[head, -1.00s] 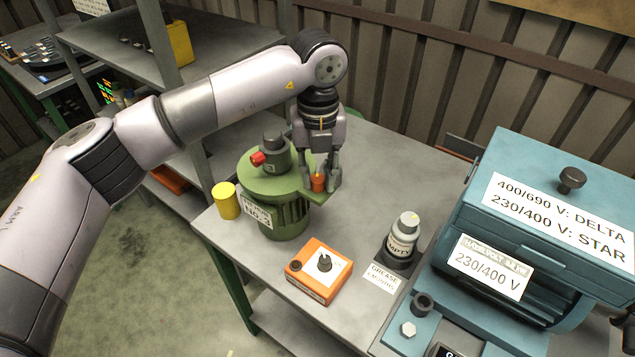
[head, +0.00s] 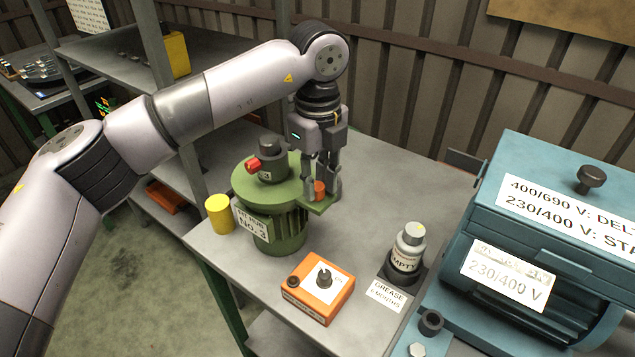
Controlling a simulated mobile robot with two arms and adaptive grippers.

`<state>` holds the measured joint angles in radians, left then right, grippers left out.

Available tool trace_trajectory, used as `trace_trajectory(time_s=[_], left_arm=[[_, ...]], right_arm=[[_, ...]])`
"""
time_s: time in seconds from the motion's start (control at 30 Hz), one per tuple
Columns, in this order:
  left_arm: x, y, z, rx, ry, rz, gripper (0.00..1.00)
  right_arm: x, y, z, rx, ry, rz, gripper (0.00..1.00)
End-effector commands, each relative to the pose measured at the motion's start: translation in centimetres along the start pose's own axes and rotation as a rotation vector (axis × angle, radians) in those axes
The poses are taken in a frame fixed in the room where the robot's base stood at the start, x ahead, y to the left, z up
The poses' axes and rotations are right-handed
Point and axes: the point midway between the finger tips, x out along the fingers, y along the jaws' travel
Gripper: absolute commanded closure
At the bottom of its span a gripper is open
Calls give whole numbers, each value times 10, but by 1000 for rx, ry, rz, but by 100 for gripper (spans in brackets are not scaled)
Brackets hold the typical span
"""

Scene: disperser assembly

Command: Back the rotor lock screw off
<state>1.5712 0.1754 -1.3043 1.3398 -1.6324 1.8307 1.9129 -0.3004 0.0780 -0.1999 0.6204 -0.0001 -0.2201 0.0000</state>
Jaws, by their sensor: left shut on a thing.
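The green motor-like unit (head: 278,228) with a "NO. 3" label stands upright on the grey table. A dark cap with a red part (head: 254,164) sits on its top. An orange screw head (head: 319,190), which looks like the rotor lock screw, stands on a small green ledge at the unit's right side. My left gripper (head: 321,192) points down over the ledge and is shut on the orange screw, with a finger on either side of it. The screw's lower part is hidden. My right gripper is not in view.
A yellow cylinder (head: 219,214) stands left of the unit. In front are an orange box with a knob (head: 318,288) and a grey bottle marked "EMPTY" (head: 407,250) in a dark holder. A large blue machine (head: 560,240) fills the right. The table behind the bottle is clear.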

Motion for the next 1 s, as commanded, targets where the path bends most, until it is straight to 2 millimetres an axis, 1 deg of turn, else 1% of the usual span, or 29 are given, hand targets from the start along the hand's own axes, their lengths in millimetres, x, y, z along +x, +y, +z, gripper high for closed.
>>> trace_trajectory(time_s=[0.47, 0.5, 0.77, 1.0], left_arm=[[-2, -1, 1, -13, -3, -5, 100], [-2, -1, 1, -13, -3, -5, 74], [-1, 0, 0, -12, -1, -2, 56], [0, 0, 0, -12, -1, -1, 56]], right_arm=[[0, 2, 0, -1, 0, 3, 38], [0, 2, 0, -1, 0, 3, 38], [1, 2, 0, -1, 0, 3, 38], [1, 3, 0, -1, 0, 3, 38]])
